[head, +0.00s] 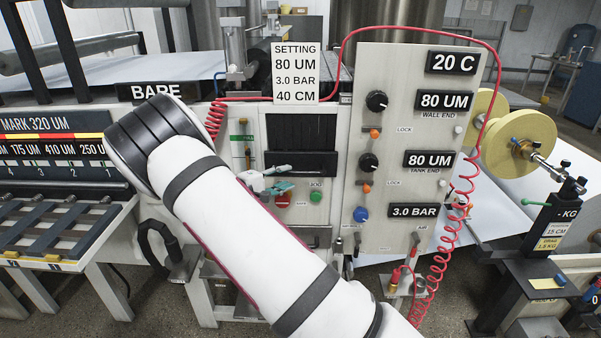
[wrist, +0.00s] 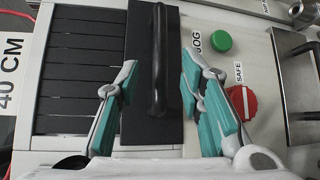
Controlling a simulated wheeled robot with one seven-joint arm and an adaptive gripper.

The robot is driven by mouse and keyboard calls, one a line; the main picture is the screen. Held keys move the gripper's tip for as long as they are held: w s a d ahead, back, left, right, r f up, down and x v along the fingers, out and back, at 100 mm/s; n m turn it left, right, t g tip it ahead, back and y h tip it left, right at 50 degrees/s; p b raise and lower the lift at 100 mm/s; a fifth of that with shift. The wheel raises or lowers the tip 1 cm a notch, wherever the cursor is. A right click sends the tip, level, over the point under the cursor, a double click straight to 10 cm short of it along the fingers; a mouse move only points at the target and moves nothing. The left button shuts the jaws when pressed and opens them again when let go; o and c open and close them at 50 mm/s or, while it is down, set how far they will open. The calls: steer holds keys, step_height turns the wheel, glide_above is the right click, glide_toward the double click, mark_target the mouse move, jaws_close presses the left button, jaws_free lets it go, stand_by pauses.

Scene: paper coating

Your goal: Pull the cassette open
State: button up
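The cassette (head: 300,162) is a black front panel below a dark slatted opening (head: 300,130) in the pale machine front. In the wrist view the panel (wrist: 135,125) carries a raised black bar handle (wrist: 158,35), with the grey slats (wrist: 80,70) to its left. My gripper (head: 283,178) is at the lower left of the panel in the head view. In the wrist view its teal-padded fingers (wrist: 158,64) are spread on either side of the handle, with gaps showing on both sides. It holds nothing. I cannot tell its exact distance from the handle.
A green JOG button (head: 316,196) and a red SAFE knob (head: 282,200) are close below the panel. The dial board (head: 395,235) stands to the right, with a coiled red hose (head: 445,250). A settings sign (head: 296,75) is above.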

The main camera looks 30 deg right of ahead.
mark_target(297, 174)
steer(key=x, duration=0.7)
steer(key=shift+f, duration=0.1)
steer(key=shift+a, duration=0.1)
jaws_close()
